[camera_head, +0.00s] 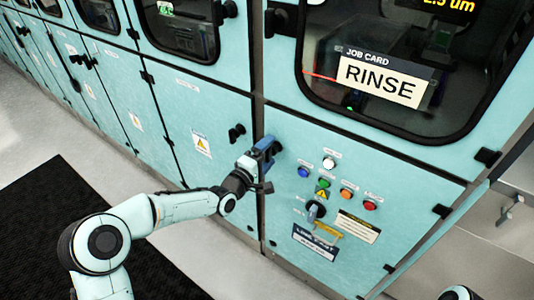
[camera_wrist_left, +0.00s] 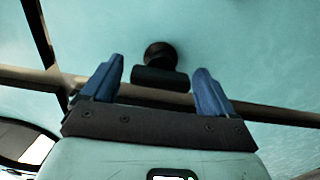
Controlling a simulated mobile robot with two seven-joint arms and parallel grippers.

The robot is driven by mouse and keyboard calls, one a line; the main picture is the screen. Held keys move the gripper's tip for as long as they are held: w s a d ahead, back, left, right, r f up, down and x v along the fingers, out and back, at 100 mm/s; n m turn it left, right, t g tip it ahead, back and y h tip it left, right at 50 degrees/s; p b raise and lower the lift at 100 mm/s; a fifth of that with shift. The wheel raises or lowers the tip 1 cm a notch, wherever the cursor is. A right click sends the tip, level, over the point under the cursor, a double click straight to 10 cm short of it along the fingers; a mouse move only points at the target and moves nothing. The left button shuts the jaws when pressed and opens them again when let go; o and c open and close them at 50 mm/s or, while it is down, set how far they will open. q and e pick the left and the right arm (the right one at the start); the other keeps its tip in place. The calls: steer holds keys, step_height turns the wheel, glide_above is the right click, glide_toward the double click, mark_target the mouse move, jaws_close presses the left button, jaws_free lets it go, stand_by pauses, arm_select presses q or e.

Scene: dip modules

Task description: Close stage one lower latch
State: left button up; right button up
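A black latch with a round knob and a short bar handle (camera_wrist_left: 160,77) is on a teal panel in the left wrist view. It lies between the two blue fingers of my left gripper (camera_wrist_left: 157,88), with gaps on both sides. In the head view my left gripper (camera_head: 266,163) is at the left edge of the lower panel with the buttons, and it largely hides this latch (camera_head: 277,147). The fingers are apart and I see no grip on the latch. My right gripper is not in view.
Another black latch (camera_head: 236,132) is on the neighbouring panel to the left. Coloured buttons (camera_head: 324,183) and a rotary switch (camera_head: 316,211) are to the right of the gripper. A window with a RINSE card (camera_head: 382,81) is above. A black mat (camera_head: 40,215) lies on the floor.

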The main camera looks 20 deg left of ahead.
arm_select(q)
steer(key=shift+s, duration=0.1)
steer(key=v, duration=1.3)
steer(key=shift+p, duration=0.45)
steer(key=shift+s, duration=0.1)
steer(key=s+d+f+m+g+y+p, duration=0.1)
steer(key=s+d+f+m+g+p, duration=0.2)
steer(key=f, duration=0.8)
steer(key=s+f+g+y+p, duration=0.15)
steer(key=s+f+g, duration=0.35)
steer(key=f, duration=0.6)
steer(key=s+d+f+m+g+p, duration=0.1)
steer(key=s+f+m+g, duration=0.1)
steer(key=s, duration=0.6)
steer(key=s+d+f+m+g+p, duration=0.2)
steer(key=s+f+g, duration=0.2)
steer(key=s, duration=0.3)
steer(key=s+d+f+m+g+p, duration=0.1)
steer(key=s+d+f+m+g, duration=0.1)
steer(key=s, duration=0.6)
step_height(320, 180, down, 2)
steer(key=shift+s+f+m+g, duration=0.1)
steer(key=shift+s+m+g, duration=0.25)
steer(key=shift+m+g, duration=0.45)
